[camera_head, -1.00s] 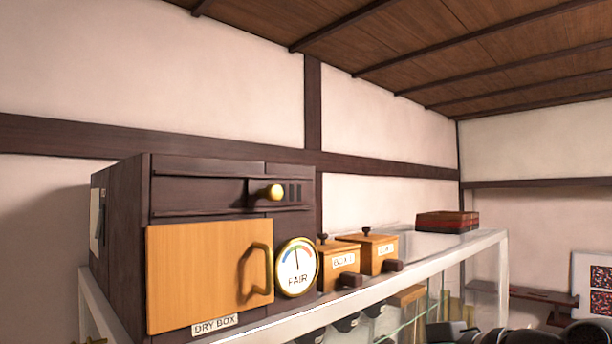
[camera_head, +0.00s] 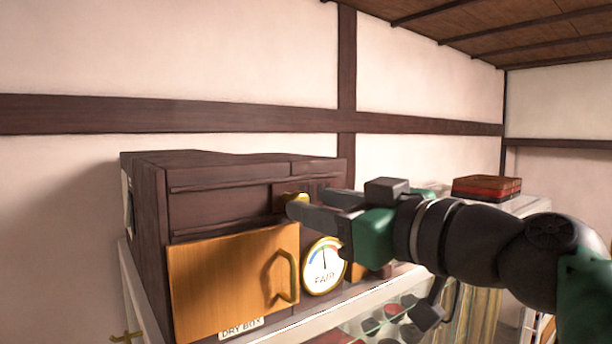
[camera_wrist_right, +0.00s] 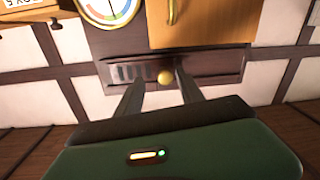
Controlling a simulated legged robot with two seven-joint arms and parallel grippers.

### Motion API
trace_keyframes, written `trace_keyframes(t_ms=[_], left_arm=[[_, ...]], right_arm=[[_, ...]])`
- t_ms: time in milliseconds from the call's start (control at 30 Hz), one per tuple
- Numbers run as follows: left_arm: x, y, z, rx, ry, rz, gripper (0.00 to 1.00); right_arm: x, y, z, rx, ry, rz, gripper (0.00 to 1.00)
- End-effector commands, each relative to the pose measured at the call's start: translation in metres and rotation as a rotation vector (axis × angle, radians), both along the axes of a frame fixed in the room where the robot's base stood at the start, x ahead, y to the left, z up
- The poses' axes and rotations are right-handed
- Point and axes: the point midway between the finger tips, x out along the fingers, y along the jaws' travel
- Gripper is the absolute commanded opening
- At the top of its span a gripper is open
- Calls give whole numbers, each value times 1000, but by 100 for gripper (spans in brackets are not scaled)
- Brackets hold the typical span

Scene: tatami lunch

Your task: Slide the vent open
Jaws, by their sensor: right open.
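The dark wooden dry box (camera_head: 230,191) stands on a white-framed glass cabinet. Its vent slider has a round brass knob (camera_head: 296,198) on the upper front, partly covered by my fingers in the head view. In the right wrist view the knob (camera_wrist_right: 165,77) sits between my fingertips, with dark vent slots (camera_wrist_right: 130,72) beside it. My right gripper (camera_head: 305,205) reaches in from the right and is open around the knob; it also shows in the wrist view (camera_wrist_right: 158,84). I cannot tell whether the fingers touch the knob. My left gripper is not in view.
Below the vent are a wooden door (camera_head: 235,280) with a brass handle (camera_head: 284,275) and a round dial (camera_head: 324,266) reading FAIR. A red and black box (camera_head: 486,188) sits farther right on the cabinet. The small wooden boxes are mostly hidden by my arm.

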Motion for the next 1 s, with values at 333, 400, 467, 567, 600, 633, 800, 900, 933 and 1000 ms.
trace_keyframes(t_ms=[333,400,467,567,600,633,800,900,933,1000], left_arm=[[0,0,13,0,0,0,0],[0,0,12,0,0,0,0],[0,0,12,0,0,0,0],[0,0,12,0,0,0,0],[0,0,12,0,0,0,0],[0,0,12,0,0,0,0],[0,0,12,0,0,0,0],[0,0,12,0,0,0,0],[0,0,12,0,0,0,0],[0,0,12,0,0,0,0]], right_arm=[[17,24,-1,-7,-1,0,45],[17,25,-1,-7,-1,1,45],[17,24,-1,-6,-1,1,41],[17,20,-1,-4,0,1,28],[17,20,-1,-4,0,1,23],[16,20,-1,-4,0,2,19],[16,17,-1,-3,0,1,0],[15,17,-1,-3,0,1,0],[15,17,-1,-3,0,1,0],[15,17,-1,-3,0,0,0]])
